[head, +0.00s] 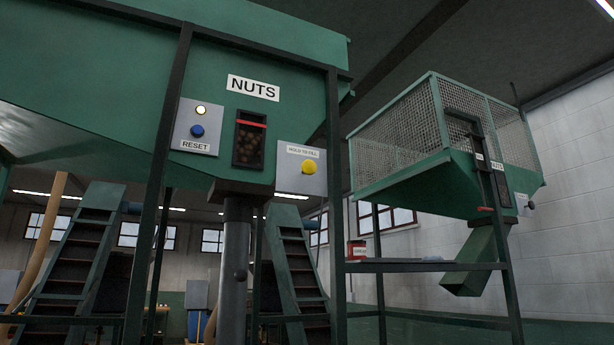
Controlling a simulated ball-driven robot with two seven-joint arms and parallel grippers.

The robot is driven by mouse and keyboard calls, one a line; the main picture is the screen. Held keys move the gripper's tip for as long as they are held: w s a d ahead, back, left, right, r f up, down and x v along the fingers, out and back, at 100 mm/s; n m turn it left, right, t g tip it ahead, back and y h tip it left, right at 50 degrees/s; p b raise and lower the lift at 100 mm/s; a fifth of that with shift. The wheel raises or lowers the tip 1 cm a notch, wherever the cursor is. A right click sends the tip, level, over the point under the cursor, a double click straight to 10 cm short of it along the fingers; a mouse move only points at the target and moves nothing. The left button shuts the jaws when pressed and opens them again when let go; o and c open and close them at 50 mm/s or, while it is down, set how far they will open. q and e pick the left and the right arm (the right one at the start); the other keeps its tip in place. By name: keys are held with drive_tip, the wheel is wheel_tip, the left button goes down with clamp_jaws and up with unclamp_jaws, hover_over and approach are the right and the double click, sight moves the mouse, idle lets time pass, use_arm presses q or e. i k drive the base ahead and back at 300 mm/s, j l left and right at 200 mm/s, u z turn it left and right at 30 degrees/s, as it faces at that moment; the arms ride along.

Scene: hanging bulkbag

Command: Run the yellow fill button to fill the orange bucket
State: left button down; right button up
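The round yellow fill button (309,167) is on a grey panel (287,182) labelled "HOLD TO FILL", on the right part of the green hopper marked "NUTS" (300,100). A sight window (249,140) with a red bar across its upper part shows brown nuts inside. A grey vertical pipe (236,265) comes down below the hopper. I cannot make out an orange bucket in this view. Neither of my grippers is in view.
A blue RESET button (197,131) sits under a lit lamp (201,110) on another panel. Dark posts frame the hopper. A mesh-sided green hopper (480,180) with a chute (470,265) stands right. Stairs (75,250) stand behind.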

sight(309, 167)
drive_tip(key=i+l+u, duration=0.1)
drive_tip(key=i+l, duration=0.15)
drive_tip(key=i, duration=0.3)
drive_tip(key=i+l+u, duration=0.1)
drive_tip(key=i+l, duration=0.2)
drive_tip(key=i, duration=0.2)
drive_tip(key=i+l, duration=0.3)
drive_tip(key=i, duration=0.25)
drive_tip(key=i+l+u, duration=0.15)
drive_tip(key=i+l, duration=0.2)
drive_tip(key=i, duration=0.15)
